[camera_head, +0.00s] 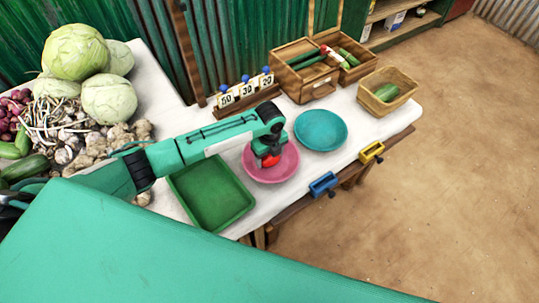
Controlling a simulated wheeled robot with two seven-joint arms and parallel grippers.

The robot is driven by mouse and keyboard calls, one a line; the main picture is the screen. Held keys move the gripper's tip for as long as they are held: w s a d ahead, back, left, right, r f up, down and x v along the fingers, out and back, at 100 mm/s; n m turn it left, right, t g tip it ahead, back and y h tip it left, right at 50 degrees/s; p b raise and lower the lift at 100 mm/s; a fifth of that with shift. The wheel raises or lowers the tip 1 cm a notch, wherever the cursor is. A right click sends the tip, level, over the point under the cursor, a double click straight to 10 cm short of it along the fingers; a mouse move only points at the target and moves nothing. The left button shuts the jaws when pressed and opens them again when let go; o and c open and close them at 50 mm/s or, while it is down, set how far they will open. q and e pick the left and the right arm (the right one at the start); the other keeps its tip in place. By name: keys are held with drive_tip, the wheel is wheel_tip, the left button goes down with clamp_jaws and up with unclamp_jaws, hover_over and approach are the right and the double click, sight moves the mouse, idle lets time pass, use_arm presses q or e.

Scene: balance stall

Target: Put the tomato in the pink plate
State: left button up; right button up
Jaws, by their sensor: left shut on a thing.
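The pink plate (286,170) lies on the white table between the green tray and the teal plate. The red tomato (269,161) shows just under my left gripper (268,156), over the middle of the pink plate. My left gripper is shut on the tomato and covers its upper part. I cannot tell whether the tomato touches the plate. My right gripper is not in view.
A green tray (177,184) and a teal plate (320,130) flank the pink plate. Wooden boxes (318,87) with cucumbers, a basket (404,93) and price tags (246,90) stand behind. Cabbages (75,52) and other vegetables fill the left. Blue (323,184) and yellow (371,152) fittings are at the front edge.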

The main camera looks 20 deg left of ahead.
use_arm(q)
drive_tip(key=o, duration=1)
drive_tip(key=shift+f, duration=0.1)
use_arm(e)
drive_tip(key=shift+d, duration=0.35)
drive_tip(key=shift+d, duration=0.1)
use_arm(q)
drive_tip(key=shift+r, duration=0.3)
wheel_tip(320, 180, up, 10)
drive_tip(key=shift+r+b, duration=0.25)
drive_tip(key=shift+b, duration=0.15)
drive_tip(key=shift+r, duration=0.65)
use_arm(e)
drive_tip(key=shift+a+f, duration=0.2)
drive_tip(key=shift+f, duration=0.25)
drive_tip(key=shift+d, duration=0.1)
